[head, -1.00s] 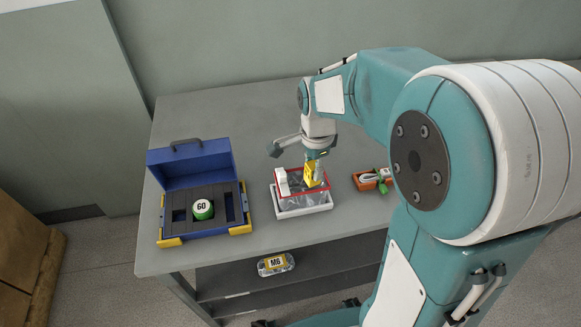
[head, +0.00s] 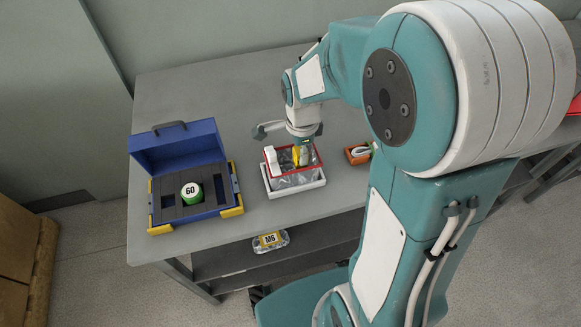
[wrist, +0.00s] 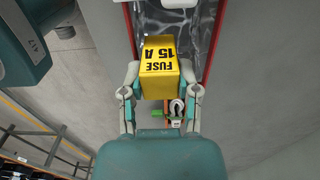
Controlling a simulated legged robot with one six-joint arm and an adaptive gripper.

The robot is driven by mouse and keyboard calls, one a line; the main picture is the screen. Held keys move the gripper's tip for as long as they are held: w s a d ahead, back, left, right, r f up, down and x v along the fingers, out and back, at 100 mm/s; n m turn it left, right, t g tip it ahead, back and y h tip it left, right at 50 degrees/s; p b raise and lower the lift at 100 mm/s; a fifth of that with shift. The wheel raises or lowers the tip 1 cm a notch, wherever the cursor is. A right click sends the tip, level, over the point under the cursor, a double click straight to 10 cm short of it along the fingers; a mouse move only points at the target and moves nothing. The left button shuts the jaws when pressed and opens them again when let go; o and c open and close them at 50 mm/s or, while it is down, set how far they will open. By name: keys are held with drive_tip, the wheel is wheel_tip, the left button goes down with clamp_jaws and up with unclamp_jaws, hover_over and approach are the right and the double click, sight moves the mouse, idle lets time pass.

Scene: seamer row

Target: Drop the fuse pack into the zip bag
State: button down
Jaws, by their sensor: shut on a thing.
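The fuse pack (wrist: 159,68) is a yellow box marked "FUSE 15 A". My gripper (wrist: 161,84) is shut on it, with one finger on each side. The zip bag (head: 296,179) is clear with a red rim and stands open in a white holder on the table. In the head view my gripper (head: 304,150) points down at the bag's mouth, and the yellow pack (head: 296,156) shows inside the outline of the red rim. In the wrist view the red rim (wrist: 213,45) runs past the pack. How deep the pack sits is unclear.
An open blue case (head: 180,153) holding a green roll marked "60" (head: 191,191) stands to the left. A small orange box (head: 353,157) with a white coil is to the right. A packet marked "M6" (head: 269,241) lies on the lower shelf.

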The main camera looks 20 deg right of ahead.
drive_tip(key=shift+a, duration=0.5)
drive_tip(key=shift+c, duration=1.6)
unclamp_jaws()
drive_tip(key=shift+o, duration=0.3)
drive_tip(key=shift+d, duration=0.4)
drive_tip(key=shift+a+r, duration=0.1)
drive_tip(key=shift+r, duration=0.2)
wheel_tip(320, 180, up, 11)
drive_tip(key=shift+r, duration=0.15)
